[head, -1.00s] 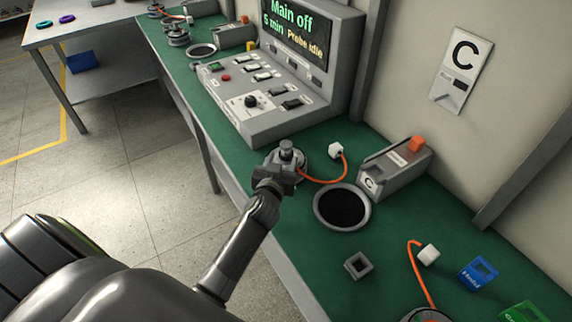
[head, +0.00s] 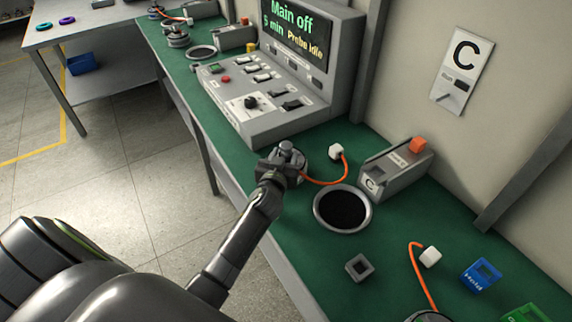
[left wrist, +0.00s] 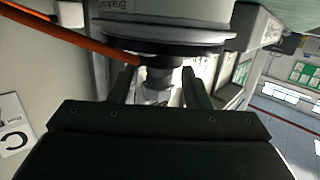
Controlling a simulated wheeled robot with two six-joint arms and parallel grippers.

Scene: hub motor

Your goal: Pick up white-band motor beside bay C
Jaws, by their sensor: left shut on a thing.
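A hub motor (head: 303,167) with an orange cable and white plug (head: 336,152) is on the green bench, left of the bay C unit. My left gripper (head: 283,161) is shut on this motor at its shaft. In the left wrist view, the two fingers (left wrist: 158,92) close on either side of the short shaft (left wrist: 158,76). The motor's pale round body (left wrist: 165,22) and dark flange show beyond it. Whether the motor is touching the bench is hard to tell. My right gripper is not in view.
The bay C unit (head: 388,172) and a round dark-centred ring (head: 343,209) are to the right. A control console (head: 262,105) stands behind left. A grey square part (head: 359,267), another white plug (head: 430,257) and a blue holder (head: 481,275) lie nearer right.

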